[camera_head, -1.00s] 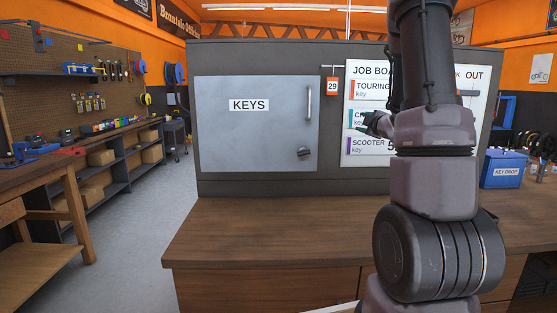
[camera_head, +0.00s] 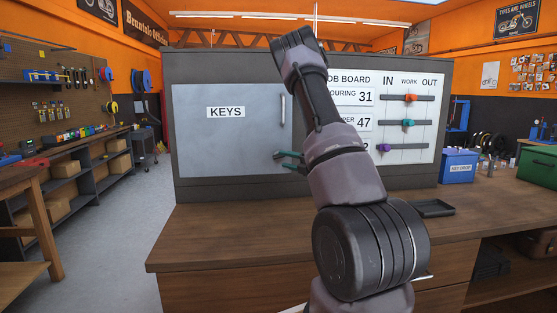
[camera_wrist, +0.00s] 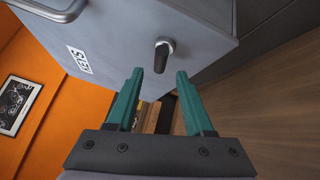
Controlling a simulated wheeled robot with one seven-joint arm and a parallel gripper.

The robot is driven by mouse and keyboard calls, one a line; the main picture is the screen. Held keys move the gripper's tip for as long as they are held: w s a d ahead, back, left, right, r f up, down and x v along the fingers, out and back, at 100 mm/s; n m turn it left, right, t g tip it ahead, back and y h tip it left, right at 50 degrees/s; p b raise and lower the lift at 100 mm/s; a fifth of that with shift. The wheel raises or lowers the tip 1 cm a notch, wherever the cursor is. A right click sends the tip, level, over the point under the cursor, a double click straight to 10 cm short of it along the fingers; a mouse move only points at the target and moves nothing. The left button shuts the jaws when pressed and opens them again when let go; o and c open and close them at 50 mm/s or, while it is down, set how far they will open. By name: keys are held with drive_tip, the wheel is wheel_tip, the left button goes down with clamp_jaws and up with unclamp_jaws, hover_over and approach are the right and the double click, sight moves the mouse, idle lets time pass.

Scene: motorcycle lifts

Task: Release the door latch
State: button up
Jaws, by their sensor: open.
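The grey cabinet door (camera_head: 222,145) marked KEYS is shut in the head view. It has a vertical bar handle (camera_head: 282,108) near its right edge. The door latch (camera_wrist: 163,56), a dark knob with a light shaft, shows just beyond my fingertips in the wrist view. My gripper (camera_wrist: 160,72) is open and empty, its two teal fingers either side of the latch's line but short of it. In the head view my gripper (camera_head: 281,159) is at the lower right of the door and hides the latch.
The wooden counter (camera_head: 235,225) in front of the cabinet is clear on the left. A job board (camera_head: 425,130) with coloured sliders is right of the door. A blue key drop box (camera_head: 459,166) and a black tray (camera_head: 434,208) stand on the right.

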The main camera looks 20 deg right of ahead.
sight(278, 158)
drive_tip(key=shift+x, duration=1.95)
clamp_jaws()
drive_tip(key=shift+d, duration=0.1)
drive_tip(key=shift+m+t, duration=0.9)
drive_tip(key=shift+m, duration=0.4)
